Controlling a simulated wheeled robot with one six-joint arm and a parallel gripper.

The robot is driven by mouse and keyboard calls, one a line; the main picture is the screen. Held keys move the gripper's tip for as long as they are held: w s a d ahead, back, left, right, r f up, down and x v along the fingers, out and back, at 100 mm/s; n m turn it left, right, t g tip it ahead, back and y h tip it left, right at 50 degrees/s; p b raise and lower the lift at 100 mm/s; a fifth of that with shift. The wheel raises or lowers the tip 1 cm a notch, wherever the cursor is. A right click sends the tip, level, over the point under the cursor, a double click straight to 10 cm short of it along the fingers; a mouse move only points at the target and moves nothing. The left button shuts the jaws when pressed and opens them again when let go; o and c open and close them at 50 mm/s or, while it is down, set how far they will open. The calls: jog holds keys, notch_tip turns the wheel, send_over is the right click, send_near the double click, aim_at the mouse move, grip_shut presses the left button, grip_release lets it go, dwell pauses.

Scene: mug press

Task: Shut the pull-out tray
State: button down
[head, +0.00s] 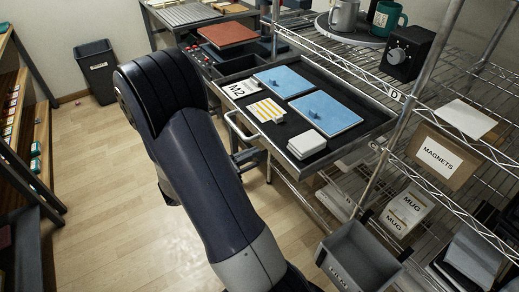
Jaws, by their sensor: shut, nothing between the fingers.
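The pull-out tray (372,124) stands open, drawn out from the wire shelf on the right towards my arm. Its metal front, with a bar handle (232,126), faces my arm. In it lie two blue panels (325,115), an M2 card (238,88), a yellow-striped stack (266,110) and a white stack (306,143). My gripper (256,158) shows only in part, small and dark, beside the tray's front below the handle. It is shut and holds nothing. My upper arm hides the rest of it, and whether it touches the tray is unclear.
A grey bin (349,262) hangs at the shelf's lower front. The shelf bears a MAGNETS box (440,163) and MUG boxes (407,212). A press with a red plate (227,34) stands behind the tray. A black waste bin (97,72) is at the back left.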

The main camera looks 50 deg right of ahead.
aim_at(337, 113)
jog(key=shift+x, duration=1.55)
jog(key=shift+d, duration=0.1)
jog(key=b+x, duration=0.1)
jog(key=x, duration=0.8)
jog(key=b+x, duration=0.1)
jog(key=x, duration=0.9)
jog(key=b+x, duration=0.1)
jog(key=x, duration=0.9)
jog(key=shift+s+d+f, duration=0.1)
jog(key=shift+s+d, duration=0.1)
jog(key=shift+s, duration=0.15)
jog(key=shift+d, duration=0.25)
jog(key=shift+d+r, duration=0.1)
jog(key=shift+r, duration=0.2)
jog(key=shift+w+a+f, duration=0.2)
jog(key=shift+a, duration=0.25)
jog(key=v, duration=1.3)
jog(key=shift+a+b, duration=0.2)
jog(key=shift+b, duration=0.15)
